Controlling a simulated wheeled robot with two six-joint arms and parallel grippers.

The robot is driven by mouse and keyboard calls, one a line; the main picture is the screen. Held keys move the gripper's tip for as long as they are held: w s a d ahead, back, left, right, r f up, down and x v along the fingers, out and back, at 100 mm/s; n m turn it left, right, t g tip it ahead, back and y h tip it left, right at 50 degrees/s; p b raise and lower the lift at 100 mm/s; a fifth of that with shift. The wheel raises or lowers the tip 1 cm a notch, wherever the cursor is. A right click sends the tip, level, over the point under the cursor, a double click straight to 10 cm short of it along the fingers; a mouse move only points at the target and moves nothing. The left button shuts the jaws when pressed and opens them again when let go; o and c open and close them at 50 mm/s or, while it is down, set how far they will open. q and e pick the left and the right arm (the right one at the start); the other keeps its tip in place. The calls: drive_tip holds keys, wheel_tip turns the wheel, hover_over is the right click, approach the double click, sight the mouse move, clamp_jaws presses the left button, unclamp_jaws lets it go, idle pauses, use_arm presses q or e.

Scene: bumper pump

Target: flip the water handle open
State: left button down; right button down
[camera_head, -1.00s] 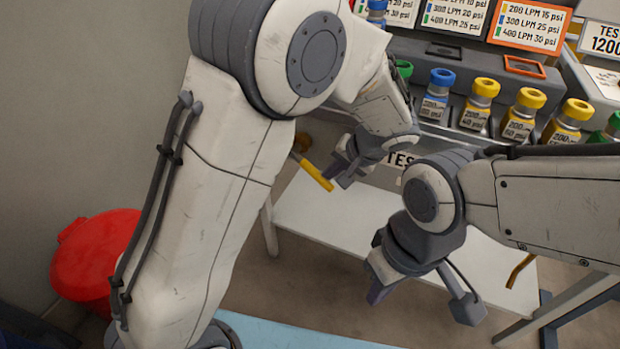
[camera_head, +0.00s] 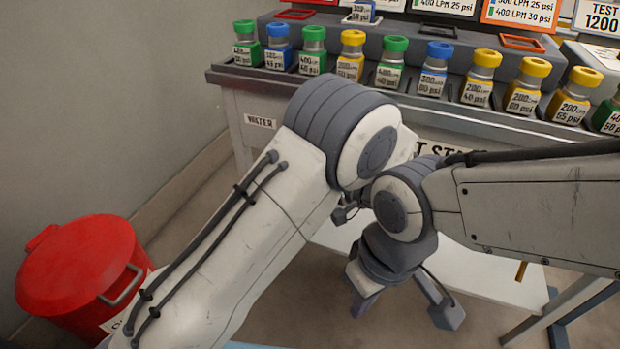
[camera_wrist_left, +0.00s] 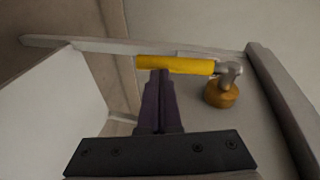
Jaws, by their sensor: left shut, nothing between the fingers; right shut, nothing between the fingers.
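The yellow water handle (camera_wrist_left: 178,65) lies crosswise in the left wrist view, joined by a grey fitting to an orange-brown round part (camera_wrist_left: 221,93) at its right. My left gripper (camera_wrist_left: 161,74) is shut and empty. Its purple fingertips are at the near edge of the handle, left of its middle; I cannot tell whether they touch it. In the head view my arms hide the handle and nearly all of the left gripper. My right gripper (camera_head: 364,302) is shut and empty, pointing down in front of the white lower shelf. The WATER label (camera_head: 260,121) shows on the bench front.
Several bottles with coloured caps stand along the bench (camera_head: 310,88). A red bin (camera_head: 78,265) stands at the left. A yellow-brown part (camera_head: 521,271) hangs below the bench at the right. The right arm overlaps the left arm in the head view.

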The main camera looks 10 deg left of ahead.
use_arm(q)
drive_tip(key=shift+w+a+f, duration=0.1)
drive_tip(key=shift+a+f, duration=0.05)
drive_tip(key=shift+a, duration=0.2)
idle(0.3)
